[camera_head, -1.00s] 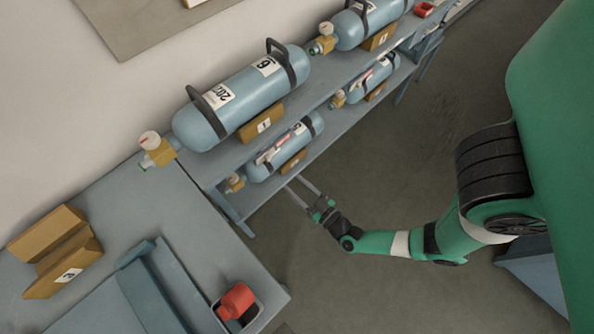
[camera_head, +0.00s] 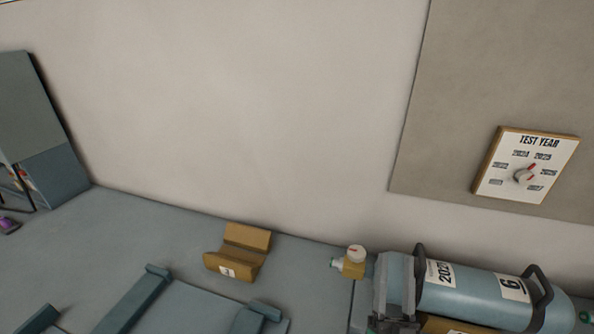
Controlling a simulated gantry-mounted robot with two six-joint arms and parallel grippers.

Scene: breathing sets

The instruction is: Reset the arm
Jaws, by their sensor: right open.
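My right gripper (camera_head: 394,265) shows at the bottom, right of centre, with its two grey fingers pointing up and apart. It is open and overlaps the left end of a light blue cylinder (camera_head: 470,297). I cannot tell whether the fingers touch the cylinder. Most of my right arm is below the frame. My left gripper is out of view.
The cylinder, labelled 2027 and 6, has black handles and a brass valve (camera_head: 353,266). An empty wooden cradle (camera_head: 238,252) stands on the grey bench (camera_head: 150,235). A TEST YEAR dial board (camera_head: 525,166) hangs on the wall panel (camera_head: 450,110). A grey-blue cabinet (camera_head: 40,130) stands left.

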